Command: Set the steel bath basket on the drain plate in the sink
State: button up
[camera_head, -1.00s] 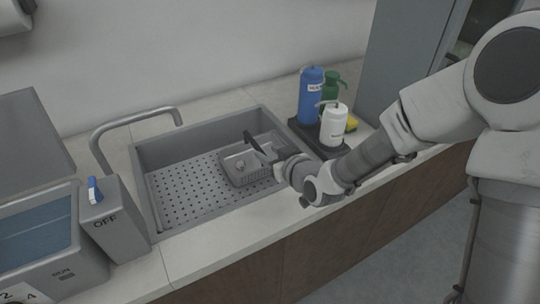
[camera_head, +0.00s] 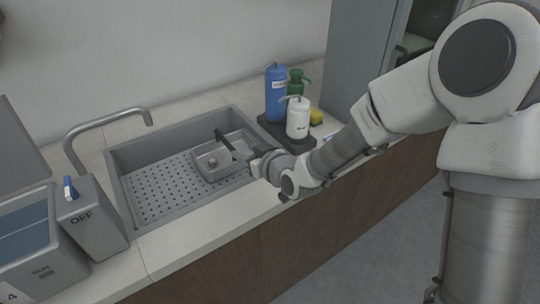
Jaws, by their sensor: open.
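The steel bath basket (camera_head: 206,171) is a shallow, perforated metal tray in the right part of the sink (camera_head: 118,158). It looks upright and appears to rest on the drain plate (camera_head: 158,190), a grey sheet with rows of holes. Its underside is hidden. A small round item (camera_head: 213,162) shows inside the basket. My gripper (camera_head: 234,150) is open, with dark fingers over the basket's right side. One finger is clearly visible; the other is partly hidden, and I cannot tell whether either touches the basket.
A curved faucet (camera_head: 105,122) stands behind the sink's left side. A grey bath unit marked OFF (camera_head: 90,222) is at the left. The plate's left part is clear.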

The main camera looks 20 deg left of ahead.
jog(key=shift+d, duration=0.1)
jog(key=s+d+r+m+h, duration=0.15)
jog(key=d+r+h, duration=0.3)
jog(key=d, duration=0.75)
jog(key=s+d+r+m+h, duration=0.1)
jog(key=d+r+m+h, duration=0.3)
jog(key=d, duration=0.7)
jog(key=s+d+r+m+g+h, duration=0.1)
jog(key=s+d+r+m, duration=0.1)
jog(key=s+d, duration=0.4)
jog(key=s+d+r+m+g+h, duration=0.1)
jog(key=s+d+r+m+g, duration=0.1)
jog(key=s+d, duration=0.5)
jog(key=s+r, duration=0.1)
jog(key=s, duration=0.5)
jog(key=shift+d+r+m, duration=0.15)
jog(key=shift+r+m, duration=0.15)
jog(key=shift+m, duration=0.05)
notch_tip(320, 180, up, 7)
jog(key=p, duration=0.7)
